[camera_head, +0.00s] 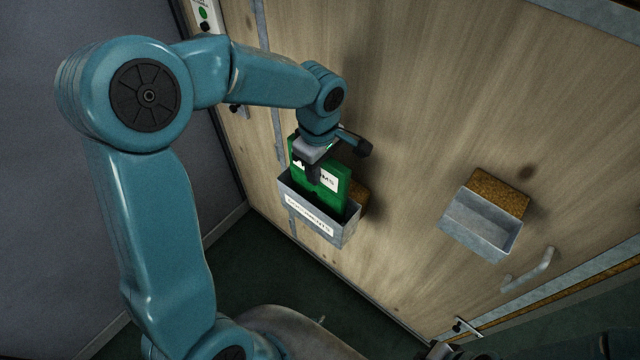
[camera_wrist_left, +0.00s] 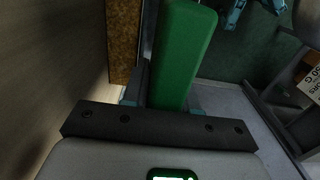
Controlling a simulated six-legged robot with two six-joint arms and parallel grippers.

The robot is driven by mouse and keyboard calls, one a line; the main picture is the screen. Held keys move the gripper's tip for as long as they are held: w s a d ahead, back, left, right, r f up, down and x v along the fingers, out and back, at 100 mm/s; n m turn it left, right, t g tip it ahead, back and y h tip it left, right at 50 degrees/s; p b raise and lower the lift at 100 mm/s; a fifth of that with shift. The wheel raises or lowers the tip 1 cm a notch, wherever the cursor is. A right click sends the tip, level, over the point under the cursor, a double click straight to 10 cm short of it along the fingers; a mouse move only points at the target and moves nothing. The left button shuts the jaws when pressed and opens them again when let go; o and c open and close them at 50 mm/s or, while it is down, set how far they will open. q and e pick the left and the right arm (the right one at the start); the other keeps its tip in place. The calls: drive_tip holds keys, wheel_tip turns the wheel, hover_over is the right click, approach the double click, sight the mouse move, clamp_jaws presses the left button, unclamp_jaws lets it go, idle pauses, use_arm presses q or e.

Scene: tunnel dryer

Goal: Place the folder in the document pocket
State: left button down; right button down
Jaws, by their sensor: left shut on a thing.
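The green folder (camera_head: 330,188) with a white label stands with its lower part inside the grey document pocket (camera_head: 308,213). The pocket has a "DOCUMENTS" label on its front and is fixed to the wooden door. My left gripper (camera_head: 314,170) is shut on the top of the folder, above the pocket. The folder's bottom edge is hidden inside the pocket.
A second, empty grey tray (camera_head: 480,222) with a cork-brown back is on the door to the right. A door handle (camera_head: 530,268) is at lower right. A switch box with a green button (camera_head: 203,14) is at the top left. Dark floor lies below.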

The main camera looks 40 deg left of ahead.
sight(330, 196)
use_arm(q)
wheel_tip(330, 196, down, 6)
drive_tip(key=shift+s+r, duration=0.15)
drive_tip(key=shift+s, duration=0.1)
drive_tip(key=shift+w+f, duration=0.15)
drive_tip(key=shift+f, duration=0.15)
drive_tip(key=c, duration=1.2)
unclamp_jaws()
drive_tip(key=shift+o, duration=0.2)
drive_tip(key=shift+r, duration=0.15)
